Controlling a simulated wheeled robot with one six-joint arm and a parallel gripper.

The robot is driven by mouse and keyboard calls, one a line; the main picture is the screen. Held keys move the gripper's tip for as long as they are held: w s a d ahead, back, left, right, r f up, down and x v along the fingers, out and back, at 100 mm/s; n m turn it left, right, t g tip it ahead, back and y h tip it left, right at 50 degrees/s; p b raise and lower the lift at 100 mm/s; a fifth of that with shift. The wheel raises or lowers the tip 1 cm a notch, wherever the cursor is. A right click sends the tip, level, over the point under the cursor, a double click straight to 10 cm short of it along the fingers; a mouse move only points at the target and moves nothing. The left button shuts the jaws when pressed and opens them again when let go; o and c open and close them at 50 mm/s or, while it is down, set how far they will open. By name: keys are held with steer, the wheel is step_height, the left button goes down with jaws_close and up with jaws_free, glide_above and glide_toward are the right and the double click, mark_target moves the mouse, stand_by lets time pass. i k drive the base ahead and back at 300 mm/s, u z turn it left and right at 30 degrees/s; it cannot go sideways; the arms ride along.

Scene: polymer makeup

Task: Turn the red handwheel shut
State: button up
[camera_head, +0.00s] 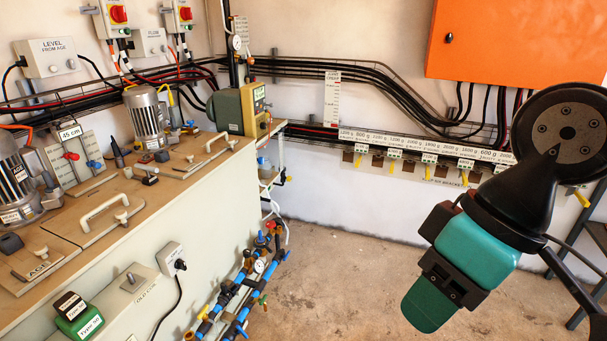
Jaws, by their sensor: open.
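I cannot make out a clear red handwheel. A small red handle (271,225) shows at the top of the blue pipe manifold low by the bench, too small to tell its shape or setting. Another red valve handle (71,156) sits on the small board above the bench, beside a blue one. My gripper (450,278), teal and black, hangs at the right over the bare floor. It is open, and nothing shows in it. It is well apart from both red handles. Its fingertips are hard to make out from this angle.
The wooden-topped bench (130,215) with motors and handles fills the left. The blue pipe manifold (232,300) runs along its foot. An orange cabinet (515,40) hangs on the back wall above a labelled rail (425,145). The floor (345,285) in the middle is clear.

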mark_target(271, 225)
steer(key=z, duration=0.5)
steer(key=i, duration=2.95)
steer(key=u, duration=1.25)
steer(key=i, duration=0.6)
steer(key=u, duration=0.25)
